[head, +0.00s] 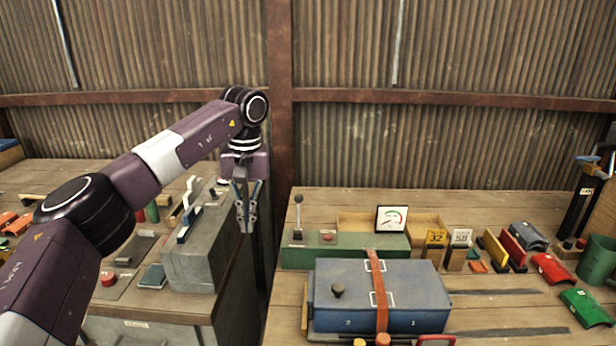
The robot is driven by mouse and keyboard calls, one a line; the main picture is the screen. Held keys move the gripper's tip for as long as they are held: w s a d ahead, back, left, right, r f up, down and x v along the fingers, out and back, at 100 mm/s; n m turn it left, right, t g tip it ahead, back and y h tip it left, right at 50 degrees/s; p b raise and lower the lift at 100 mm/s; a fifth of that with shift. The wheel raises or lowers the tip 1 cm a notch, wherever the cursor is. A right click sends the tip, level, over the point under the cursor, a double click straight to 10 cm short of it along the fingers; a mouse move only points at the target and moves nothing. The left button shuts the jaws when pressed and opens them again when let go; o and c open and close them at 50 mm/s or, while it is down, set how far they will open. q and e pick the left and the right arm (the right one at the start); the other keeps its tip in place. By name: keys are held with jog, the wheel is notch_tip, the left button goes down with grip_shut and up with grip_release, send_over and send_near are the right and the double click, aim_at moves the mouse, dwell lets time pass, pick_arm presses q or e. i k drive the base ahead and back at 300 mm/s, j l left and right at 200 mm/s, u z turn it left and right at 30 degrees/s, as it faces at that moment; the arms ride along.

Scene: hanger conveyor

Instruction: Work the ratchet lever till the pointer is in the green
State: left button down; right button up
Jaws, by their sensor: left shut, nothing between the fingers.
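A lever (298,214) with a round dark knob stands upright on a long green box (345,250) on the right bench. A white dial gauge (391,219) in a black frame stands at the back of that box. Its face has a coloured arc with green and red; the pointer is too small to read. My left gripper (246,226) points down, shut and empty, to the left of the lever and apart from it, by the gap between the benches. My right gripper is not in view.
A blue case (375,296) with an orange strap lies in front of the green box. A grey machine (195,250) stands on the left bench. Numbered yellow and white blocks and red and green items crowd the right bench. A corrugated wall (450,140) closes the back.

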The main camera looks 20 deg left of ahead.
aim_at(298, 236)
jog(key=i, duration=1.15)
